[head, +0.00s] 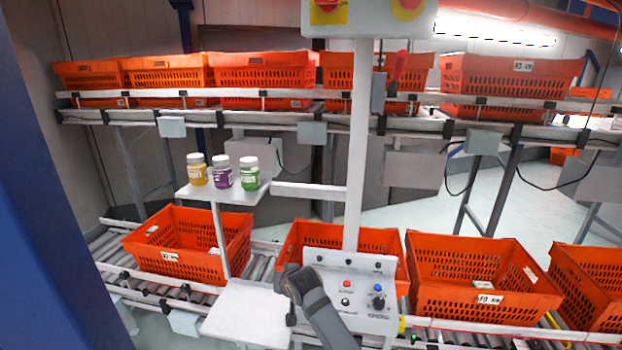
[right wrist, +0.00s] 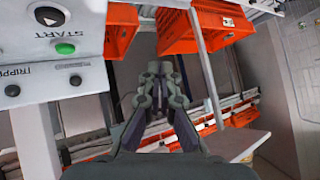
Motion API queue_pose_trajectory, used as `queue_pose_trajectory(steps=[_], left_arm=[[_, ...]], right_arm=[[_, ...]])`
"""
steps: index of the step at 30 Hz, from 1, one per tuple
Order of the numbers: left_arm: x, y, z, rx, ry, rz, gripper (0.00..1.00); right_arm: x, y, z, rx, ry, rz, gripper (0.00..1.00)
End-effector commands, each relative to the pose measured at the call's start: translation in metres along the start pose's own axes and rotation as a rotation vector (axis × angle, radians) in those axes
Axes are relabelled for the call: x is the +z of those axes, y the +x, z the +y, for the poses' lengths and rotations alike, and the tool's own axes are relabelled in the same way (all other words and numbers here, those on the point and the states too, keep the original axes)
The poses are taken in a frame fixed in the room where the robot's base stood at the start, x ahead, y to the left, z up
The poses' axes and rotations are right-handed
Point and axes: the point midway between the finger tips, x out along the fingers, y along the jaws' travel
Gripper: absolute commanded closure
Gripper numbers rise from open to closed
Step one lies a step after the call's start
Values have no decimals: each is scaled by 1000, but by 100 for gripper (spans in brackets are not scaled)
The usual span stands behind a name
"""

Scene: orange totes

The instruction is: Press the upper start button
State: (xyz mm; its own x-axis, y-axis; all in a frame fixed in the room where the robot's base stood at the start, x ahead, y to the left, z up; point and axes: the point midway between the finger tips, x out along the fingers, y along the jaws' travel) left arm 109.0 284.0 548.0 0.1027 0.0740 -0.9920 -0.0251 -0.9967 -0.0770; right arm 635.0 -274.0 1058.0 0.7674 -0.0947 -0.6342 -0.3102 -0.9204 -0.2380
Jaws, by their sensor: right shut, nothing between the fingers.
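In the right wrist view a green button (right wrist: 65,48) sits beside the word START on a pale control panel (right wrist: 88,25) at the upper left. My right gripper (right wrist: 157,80) is shut and empty. It is to the right of the green button in that view and appears apart from the panel. In the head view a grey control box (head: 335,265) on a post has a red button, a pale button and a dark knob. My dark arm (head: 325,315) covers its left part; I cannot make out the fingers or a green button there. My left gripper is not in view.
Orange totes (head: 480,265) stand on the lower roller conveyor behind the box, and more (head: 265,75) on the upper one. A small shelf (head: 225,193) holds three jars. A white plate (head: 245,315) lies left of the box. Another box (head: 370,22) with red-yellow controls tops the post.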

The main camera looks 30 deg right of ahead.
Motion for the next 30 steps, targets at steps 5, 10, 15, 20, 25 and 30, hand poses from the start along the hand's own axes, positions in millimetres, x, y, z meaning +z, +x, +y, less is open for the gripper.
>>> queue_pose_trajectory(steps=[5,10,15,20,25,30], left_arm=[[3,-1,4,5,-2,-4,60],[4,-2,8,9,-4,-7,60],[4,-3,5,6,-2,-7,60],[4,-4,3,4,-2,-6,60],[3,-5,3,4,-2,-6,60],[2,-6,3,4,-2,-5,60]], right_arm=[[-87,-18,-29,-56,112,126,100],[-163,-45,-53,-117,219,234,100],[-237,-83,-74,-189,324,340,100],[-302,-127,-91,-266,420,431,100],[-364,-181,-106,-357,521,520,100],[-421,-244,-118,-457,617,604,100]])
